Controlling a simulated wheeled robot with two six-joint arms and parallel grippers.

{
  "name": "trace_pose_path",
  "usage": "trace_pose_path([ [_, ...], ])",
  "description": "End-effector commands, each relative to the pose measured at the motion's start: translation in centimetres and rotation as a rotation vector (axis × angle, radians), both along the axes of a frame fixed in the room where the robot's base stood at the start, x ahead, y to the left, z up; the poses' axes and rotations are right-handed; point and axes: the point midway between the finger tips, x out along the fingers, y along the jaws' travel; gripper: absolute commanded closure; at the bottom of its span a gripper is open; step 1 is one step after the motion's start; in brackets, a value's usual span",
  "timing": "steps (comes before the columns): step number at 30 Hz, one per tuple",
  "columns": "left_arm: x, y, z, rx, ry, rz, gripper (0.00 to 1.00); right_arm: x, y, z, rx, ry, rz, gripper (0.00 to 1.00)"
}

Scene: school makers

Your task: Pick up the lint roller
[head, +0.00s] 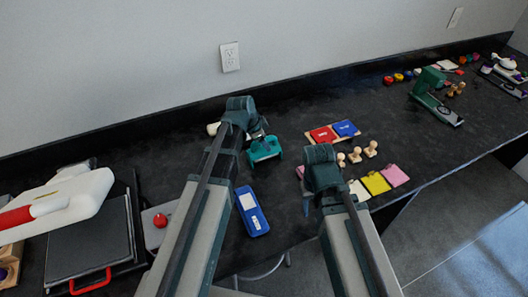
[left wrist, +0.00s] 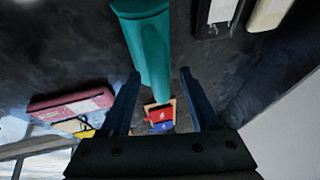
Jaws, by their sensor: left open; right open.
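A teal object (head: 264,149), which seems to be the lint roller, lies on the dark table beyond my left forearm. In the left wrist view its smooth teal cylinder (left wrist: 147,45) runs down from the top edge, ending between and beyond the open fingers. My left gripper (left wrist: 159,74) is open, with nothing held; in the head view it is mostly hidden behind its own arm. I cannot tell whether it touches the teal object. My right gripper (head: 305,202) is open, low beside its arm link, and partly hidden.
A blue device (head: 252,211) lies between my arms. Red (head: 323,135) and blue (head: 345,128) pads, wooden stamps (head: 370,149) and coloured note pads (head: 376,183) are to the right. The wall is behind.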

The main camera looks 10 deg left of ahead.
Motion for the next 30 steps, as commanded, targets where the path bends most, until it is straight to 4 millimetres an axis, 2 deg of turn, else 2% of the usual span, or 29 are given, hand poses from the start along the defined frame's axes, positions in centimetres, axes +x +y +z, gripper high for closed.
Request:
trace_pose_path([
  [1, 0.22, -0.09, -0.67, 0.000, 0.000, 0.000, 0.38, 0.00, 0.00, -0.67, 0.000, 0.000, 0.000, 0.50],
  [8, 0.23, -0.11, -0.47, 0.000, 0.000, 0.000, 0.38, 0.00, 0.01, -0.47, 0.000, 0.000, 0.000, 0.50],
  [11, 0.22, -0.11, -0.47, 0.000, 0.000, 0.000, 0.52, 0.00, 0.00, -0.47, 0.000, 0.000, 0.000, 0.50],
  [19, 0.22, -0.09, -0.47, 0.000, -0.001, 0.000, 1.00, 0.00, 0.00, -0.47, 0.000, 0.000, 0.000, 0.50],
  [30, 0.22, -0.09, -0.46, 0.000, -0.001, 0.000, 1.00, 0.00, 0.00, -0.46, 0.000, 0.000, 0.000, 0.50],
])
